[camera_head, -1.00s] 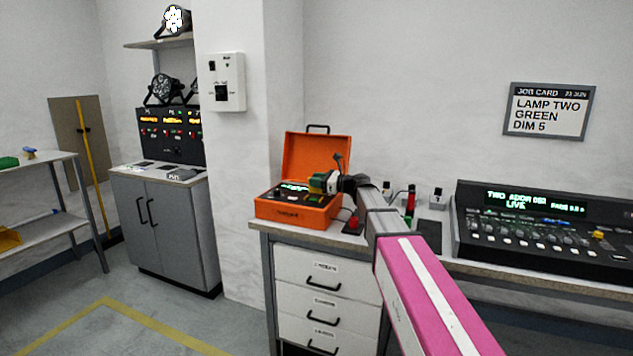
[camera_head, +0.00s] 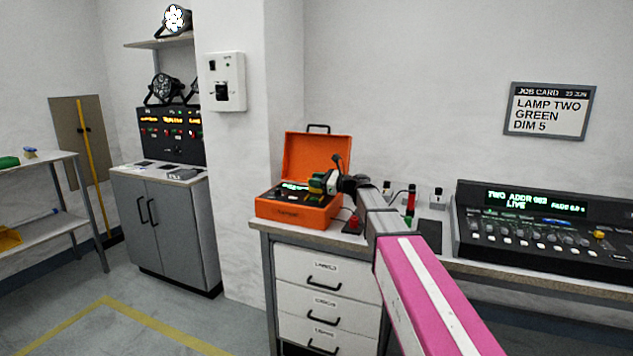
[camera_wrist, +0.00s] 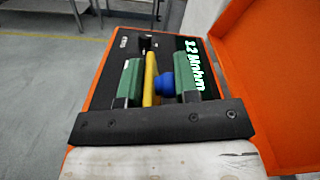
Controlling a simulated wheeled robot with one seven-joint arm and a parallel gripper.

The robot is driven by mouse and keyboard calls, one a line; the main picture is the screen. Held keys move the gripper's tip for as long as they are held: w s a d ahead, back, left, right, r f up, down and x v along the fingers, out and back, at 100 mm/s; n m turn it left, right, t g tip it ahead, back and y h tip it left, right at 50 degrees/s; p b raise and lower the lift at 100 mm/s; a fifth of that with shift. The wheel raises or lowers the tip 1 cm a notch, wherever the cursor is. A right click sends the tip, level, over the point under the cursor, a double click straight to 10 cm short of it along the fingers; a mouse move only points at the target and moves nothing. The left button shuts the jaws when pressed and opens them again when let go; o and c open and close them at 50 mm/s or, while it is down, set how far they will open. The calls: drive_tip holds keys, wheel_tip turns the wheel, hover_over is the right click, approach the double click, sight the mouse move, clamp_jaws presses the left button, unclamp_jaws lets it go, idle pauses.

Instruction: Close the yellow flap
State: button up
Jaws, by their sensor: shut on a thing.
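The yellow flap (camera_wrist: 150,78) shows in the wrist view as a narrow upright yellow strip over the dark panel of the open orange case (camera_head: 298,212). My gripper (camera_wrist: 160,80) has its green finger pads on either side of the flap and of a round blue knob (camera_wrist: 167,84) beside it. In the head view my gripper (camera_head: 320,184) is above the right part of the case. The flap's lower end is hidden.
The case lid (camera_head: 312,155) stands open behind my gripper. A green-lit display (camera_wrist: 194,66) is close to the right finger. Small devices and a red-topped tester (camera_head: 410,200) stand right of the case. A console (camera_head: 540,225) fills the bench's right side.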

drive_tip(key=n, duration=0.1)
drive_tip(key=s+n, duration=0.1)
drive_tip(key=shift+s+a+f+n, duration=0.1)
drive_tip(key=shift+a+f+n, duration=0.1)
drive_tip(key=shift+n, duration=0.2)
drive_tip(key=shift+s+a+f+n, duration=0.2)
drive_tip(key=shift+s+n, duration=0.15)
drive_tip(key=shift+n, duration=0.5)
drive_tip(key=shift+s+a+f+n, duration=0.15)
drive_tip(key=shift+s+n, duration=0.2)
drive_tip(key=shift+n, duration=0.5)
drive_tip(key=o, duration=0.7)
drive_tip(key=shift+o, duration=0.2)
drive_tip(key=shift+s, duration=0.1)
drive_tip(key=shift+d, duration=0.15)
drive_tip(key=v, duration=1)
drive_tip(key=shift+d, duration=0.3)
drive_tip(key=shift+s, duration=0.1)
drive_tip(key=shift+c, duration=0.3)
